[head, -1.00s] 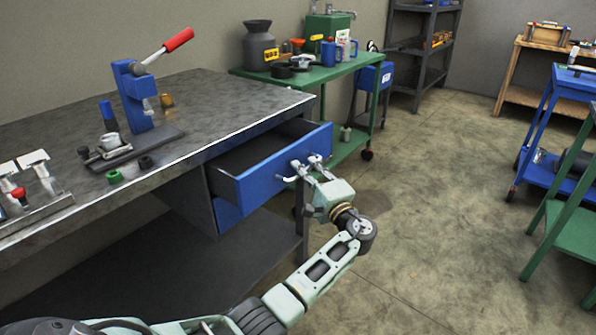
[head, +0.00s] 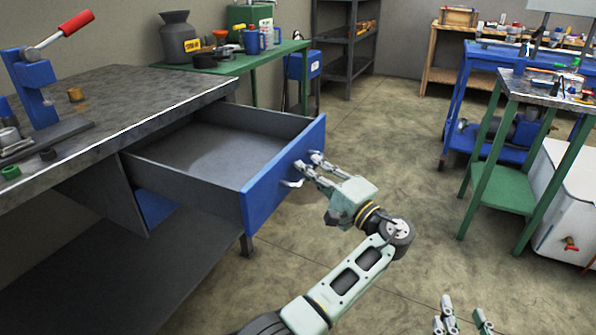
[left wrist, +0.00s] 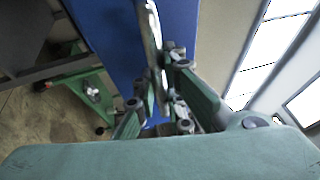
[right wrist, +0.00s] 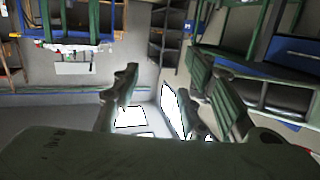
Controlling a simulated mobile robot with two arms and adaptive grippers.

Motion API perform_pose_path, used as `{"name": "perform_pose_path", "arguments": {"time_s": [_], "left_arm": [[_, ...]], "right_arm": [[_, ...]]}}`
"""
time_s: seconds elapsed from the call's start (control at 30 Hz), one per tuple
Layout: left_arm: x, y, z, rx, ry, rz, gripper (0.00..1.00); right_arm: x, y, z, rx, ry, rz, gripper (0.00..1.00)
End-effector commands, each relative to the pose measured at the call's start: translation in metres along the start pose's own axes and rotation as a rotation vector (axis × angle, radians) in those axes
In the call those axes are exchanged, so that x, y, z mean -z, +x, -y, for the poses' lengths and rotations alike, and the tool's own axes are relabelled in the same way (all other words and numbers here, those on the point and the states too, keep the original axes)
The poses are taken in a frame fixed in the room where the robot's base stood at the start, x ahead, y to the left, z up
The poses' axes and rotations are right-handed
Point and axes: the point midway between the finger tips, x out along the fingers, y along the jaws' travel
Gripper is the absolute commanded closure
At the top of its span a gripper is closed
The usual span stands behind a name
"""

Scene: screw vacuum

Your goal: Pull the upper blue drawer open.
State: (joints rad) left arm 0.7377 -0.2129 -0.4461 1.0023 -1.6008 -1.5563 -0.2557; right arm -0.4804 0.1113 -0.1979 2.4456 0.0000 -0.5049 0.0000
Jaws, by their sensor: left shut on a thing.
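The upper blue drawer (head: 290,170) stands far out of the grey workbench, and its grey inside looks empty. Its metal handle (head: 292,184) is on the blue front; the handle bar also shows in the left wrist view (left wrist: 154,40). My left gripper (head: 306,169) is shut on this handle, its fingers on both sides of the bar, partly hiding it. My right gripper (head: 463,322) is low at the bottom edge, away from the drawer. Its fingers are apart and empty in the right wrist view (right wrist: 160,100).
The workbench top (head: 110,100) holds a blue press (head: 32,85) with a red-handled lever. A lower blue drawer (head: 157,208) sits inside the bench. A green table (head: 250,60) stands behind. A green-legged stand (head: 505,185) is at right. The floor between is clear.

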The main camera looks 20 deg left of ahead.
Motion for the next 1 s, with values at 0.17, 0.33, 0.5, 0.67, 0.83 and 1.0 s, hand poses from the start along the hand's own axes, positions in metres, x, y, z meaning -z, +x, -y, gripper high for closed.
{"name": "perform_pose_path", "arguments": {"time_s": [0.17, 0.33, 0.5, 0.67, 0.83, 1.0], "left_arm": [[0.002, -0.006, -0.003, -0.005, 0.010, 0.002, 1.00], [0.002, -0.008, -0.002, -0.006, 0.010, 0.003, 1.00], [0.002, -0.007, -0.002, -0.006, 0.010, 0.003, 1.00], [0.002, -0.007, -0.002, -0.006, 0.009, 0.004, 0.82], [0.002, -0.007, -0.001, -0.004, 0.005, 0.003, 0.71], [0.003, -0.007, 0.000, -0.002, 0.003, 0.002, 0.71]], "right_arm": [[0.013, 0.001, 0.002, 0.004, 0.001, -0.067, 0.60], [0.017, 0.001, 0.002, 0.005, 0.001, -0.083, 0.60], [0.017, 0.001, 0.002, 0.005, 0.001, -0.082, 0.60], [0.017, 0.001, 0.002, 0.005, 0.001, -0.082, 0.60], [0.017, 0.001, 0.002, 0.005, 0.001, -0.082, 0.60], [0.017, 0.001, 0.002, 0.005, 0.002, -0.082, 0.60]]}}
